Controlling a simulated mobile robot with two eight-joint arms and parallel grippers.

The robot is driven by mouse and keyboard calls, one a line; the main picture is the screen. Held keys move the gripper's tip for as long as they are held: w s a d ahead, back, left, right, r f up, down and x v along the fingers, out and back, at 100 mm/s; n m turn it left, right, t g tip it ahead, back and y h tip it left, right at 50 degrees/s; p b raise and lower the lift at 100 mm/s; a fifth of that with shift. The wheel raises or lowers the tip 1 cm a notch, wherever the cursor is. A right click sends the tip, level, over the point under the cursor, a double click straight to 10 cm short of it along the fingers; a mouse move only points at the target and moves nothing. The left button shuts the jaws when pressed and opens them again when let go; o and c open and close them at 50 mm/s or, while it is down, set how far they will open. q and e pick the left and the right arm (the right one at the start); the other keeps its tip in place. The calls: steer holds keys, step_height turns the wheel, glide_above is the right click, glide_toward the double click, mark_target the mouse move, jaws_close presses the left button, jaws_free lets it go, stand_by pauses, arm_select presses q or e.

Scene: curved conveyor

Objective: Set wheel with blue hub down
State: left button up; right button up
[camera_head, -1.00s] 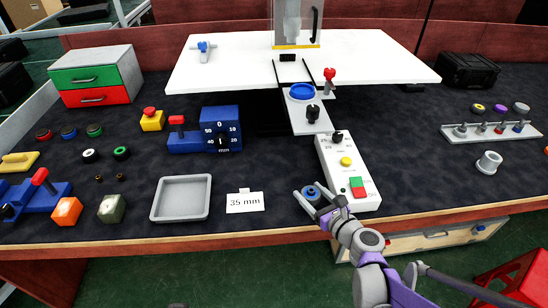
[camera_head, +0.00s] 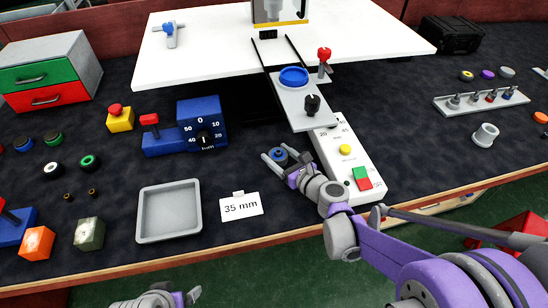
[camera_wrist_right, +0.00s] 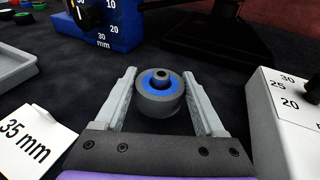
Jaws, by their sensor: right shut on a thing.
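The wheel with blue hub (camera_head: 279,154) is a small dark wheel between the fingertips of my right gripper (camera_head: 275,158). In the right wrist view the wheel (camera_wrist_right: 160,101) has its blue hub facing up, with a grey finger on each side. My right gripper is shut on it, over the dark mat between the grey tray (camera_head: 168,236) and the white control box (camera_head: 352,190). Whether the wheel touches the mat is hard to tell. Part of my left gripper (camera_head: 190,297) shows at the bottom edge; its jaws cannot be made out.
A 35 mm card (camera_head: 241,206) lies left of my right gripper. A blue dial block (camera_head: 201,125) stands behind left, and a grey plate with a blue disc (camera_head: 293,77) behind. Other small wheels (camera_head: 89,162) lie at the left. Bare mat lies between card and dial block.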

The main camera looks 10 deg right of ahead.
mark_target(278, 163)
step_height(278, 163, down, 3)
steer(key=shift+f+b, duration=0.1)
steer(key=shift+b, duration=0.65)
steer(key=shift+f, duration=0.1)
arm_select(q)
steer(key=x, duration=0.3)
steer(key=shift+s, duration=0.1)
arm_select(e)
steer(key=shift+f, duration=0.2)
steer(key=o, duration=1.4)
arm_select(q)
steer(key=shift+f, duration=0.1)
arm_select(e)
steer(key=shift+r, duration=0.15)
